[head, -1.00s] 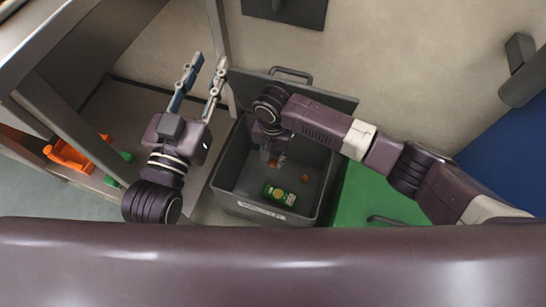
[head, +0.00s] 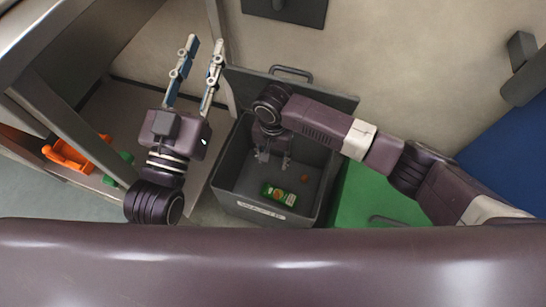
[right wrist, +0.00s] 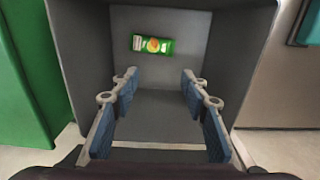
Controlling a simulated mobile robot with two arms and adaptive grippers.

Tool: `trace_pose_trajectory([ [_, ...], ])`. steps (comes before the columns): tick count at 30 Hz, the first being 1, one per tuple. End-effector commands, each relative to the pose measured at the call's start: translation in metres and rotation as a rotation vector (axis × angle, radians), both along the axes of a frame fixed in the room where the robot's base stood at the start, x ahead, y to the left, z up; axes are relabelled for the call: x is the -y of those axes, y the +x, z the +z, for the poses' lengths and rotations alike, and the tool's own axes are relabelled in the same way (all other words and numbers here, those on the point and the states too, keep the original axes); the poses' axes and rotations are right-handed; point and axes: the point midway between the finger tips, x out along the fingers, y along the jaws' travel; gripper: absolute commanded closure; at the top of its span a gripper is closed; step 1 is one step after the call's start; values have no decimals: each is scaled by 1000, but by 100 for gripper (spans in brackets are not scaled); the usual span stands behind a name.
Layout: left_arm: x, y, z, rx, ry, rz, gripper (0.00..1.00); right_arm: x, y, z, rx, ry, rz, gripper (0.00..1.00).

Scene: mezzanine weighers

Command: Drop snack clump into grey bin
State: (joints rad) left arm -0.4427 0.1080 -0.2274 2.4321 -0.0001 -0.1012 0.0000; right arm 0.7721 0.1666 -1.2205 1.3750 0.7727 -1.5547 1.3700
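The grey bin (head: 228,200) stands open on the floor in the middle of the head view, and its walls also show in the right wrist view (right wrist: 85,60). My right gripper (head: 273,160) reaches into the bin from above. Its fingers are wide apart with nothing between them in the right wrist view (right wrist: 160,100). A small orange piece (head: 304,179), possibly the snack clump, shows inside the bin in the head view; I cannot make it out in the right wrist view. My left gripper (head: 203,52) is open and empty, left of the bin.
A green packet (head: 279,194) lies in the bin, also in the right wrist view (right wrist: 152,44). A green bin (head: 365,195) stands to the right. Orange items (head: 68,157) sit at a metal frame on the left. A wall is behind.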

Motion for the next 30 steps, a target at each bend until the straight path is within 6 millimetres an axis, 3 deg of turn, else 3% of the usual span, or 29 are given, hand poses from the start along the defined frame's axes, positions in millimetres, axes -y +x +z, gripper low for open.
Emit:
trace_pose_trajectory([
  [8, 0, 0, 0, 0, 0, 0, 73, 0, 0, 6, 0, 1, 0, 59],
  [21, 0, 0, 0, 0, 0, 0, 73, 0, 1, 91, 3, 2, 1, 59],
  [30, 0, 0, 0, -1, 0, 0, 73, 1, 0, 119, 0, 0, 0, 59],
])
